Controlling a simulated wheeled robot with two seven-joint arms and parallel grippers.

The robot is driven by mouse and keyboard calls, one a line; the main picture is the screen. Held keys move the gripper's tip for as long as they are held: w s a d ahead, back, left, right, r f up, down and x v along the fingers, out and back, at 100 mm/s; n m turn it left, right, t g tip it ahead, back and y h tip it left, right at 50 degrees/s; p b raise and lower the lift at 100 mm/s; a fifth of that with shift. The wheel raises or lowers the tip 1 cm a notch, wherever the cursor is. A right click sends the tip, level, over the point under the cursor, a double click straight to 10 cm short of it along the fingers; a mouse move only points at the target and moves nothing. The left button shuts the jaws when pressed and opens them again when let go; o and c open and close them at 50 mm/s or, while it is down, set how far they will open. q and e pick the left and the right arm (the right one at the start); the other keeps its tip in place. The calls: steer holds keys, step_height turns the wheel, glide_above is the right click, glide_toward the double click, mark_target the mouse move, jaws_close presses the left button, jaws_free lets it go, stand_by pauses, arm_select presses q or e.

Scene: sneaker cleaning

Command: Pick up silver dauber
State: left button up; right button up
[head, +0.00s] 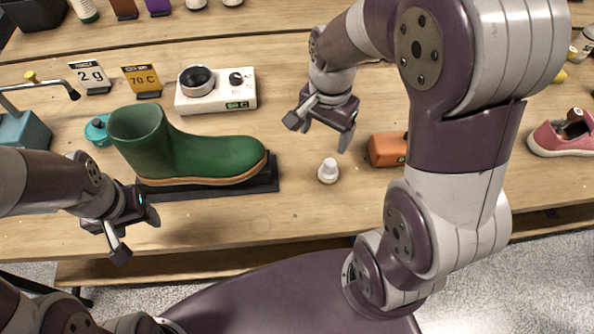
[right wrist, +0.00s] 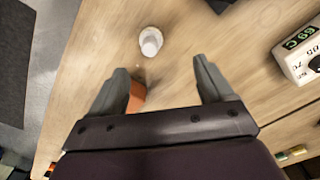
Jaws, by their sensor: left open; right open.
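The dauber, a small whitish piece with a rounded top on a wider base (head: 328,171), stands upright on the wooden table, right of the green boot. It also shows in the right wrist view (right wrist: 151,41), beyond the fingertips and roughly between their lines. My right gripper (head: 325,134) is open and empty, above and behind the dauber and apart from it; its two fingers show spread in the right wrist view (right wrist: 160,66).
A green boot (head: 215,155) rests on a black stand (head: 262,183). An orange block (head: 388,149) lies right of the dauber. A white heater unit (head: 240,90) stands behind the boot. A pink sneaker (head: 560,138) is at far right. The table front near the dauber is clear.

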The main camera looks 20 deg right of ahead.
mark_target(330, 162)
steer(key=d+f, duration=0.1)
steer(key=s+d+f+m, duration=0.1)
steer(key=f, duration=0.1)
steer(key=shift+s, duration=0.1)
steer(key=f, duration=0.3)
steer(key=a+f, duration=0.1)
steer(key=shift+w+f+b, duration=0.2)
steer(key=shift+w+b, duration=0.1)
steer(key=shift+b, duration=0.1)
steer(key=f, duration=0.3)
steer(key=d+f, duration=0.1)
steer(key=f, duration=0.1)
steer(key=shift+s+f, duration=0.1)
steer(key=shift+s, duration=0.15)
steer(key=shift+a+f, duration=0.1)
steer(key=shift+f, duration=0.05)
steer(key=c, duration=0.5)
arm_select(q)
steer(key=shift+s+d+f, duration=0.2)
steer(key=shift+d+f, duration=0.2)
steer(key=shift+d, duration=0.3)
arm_select(e)
steer(key=c, duration=0.6)
